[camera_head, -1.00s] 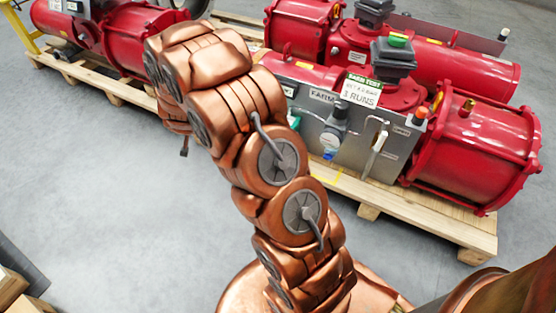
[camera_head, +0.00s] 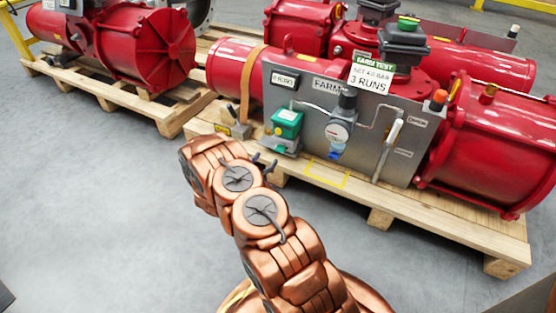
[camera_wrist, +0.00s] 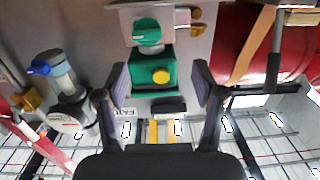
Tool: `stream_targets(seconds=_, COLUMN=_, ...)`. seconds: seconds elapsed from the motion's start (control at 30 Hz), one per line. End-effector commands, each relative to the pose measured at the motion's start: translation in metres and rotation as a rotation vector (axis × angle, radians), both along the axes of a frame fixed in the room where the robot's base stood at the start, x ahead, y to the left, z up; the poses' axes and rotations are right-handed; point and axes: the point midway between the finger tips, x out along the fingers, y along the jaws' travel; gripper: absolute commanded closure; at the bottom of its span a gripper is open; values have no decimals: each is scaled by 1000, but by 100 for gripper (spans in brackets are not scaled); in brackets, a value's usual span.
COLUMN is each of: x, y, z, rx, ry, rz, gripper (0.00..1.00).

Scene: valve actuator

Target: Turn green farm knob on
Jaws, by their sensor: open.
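The green knob (camera_wrist: 147,32) is a round green dial on a light plate in the wrist view, which looks upside down. In the head view the green box (camera_head: 287,121) is on the grey panel marked FARM (camera_head: 308,110); the knob is small there. My gripper (camera_wrist: 160,86) is open and empty, its two dark fingers apart with the box between them in the picture; I cannot tell the depth. In the head view my gripper (camera_head: 264,163) is just below and left of the box.
A gauge with a blue-tipped filter (camera_head: 338,133) and pipes sit right of the box. An orange strap (camera_head: 249,85) hangs at its left. Red cylinders (camera_head: 490,140) rest on a wooden pallet (camera_head: 400,207). Grey floor (camera_head: 100,200) is clear at left.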

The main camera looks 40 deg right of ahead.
Motion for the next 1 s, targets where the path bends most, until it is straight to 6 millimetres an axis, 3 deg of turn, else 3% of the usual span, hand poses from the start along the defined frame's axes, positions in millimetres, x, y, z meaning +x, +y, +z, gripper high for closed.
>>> stream_targets(seconds=0.03, x=-5, y=-2, z=-10, rx=-20, ry=3, rz=-9, gripper=31)
stream_targets(seconds=0.23, x=-14, y=-8, z=-13, rx=-61, ry=6, rz=-26, gripper=31)
stream_targets(seconds=0.8, x=4, y=-66, z=-14, rx=-60, ry=3, rz=-26, gripper=31)
stream_targets(seconds=1.0, x=7, y=-78, z=-13, rx=-60, ry=4, rz=-26, gripper=31)
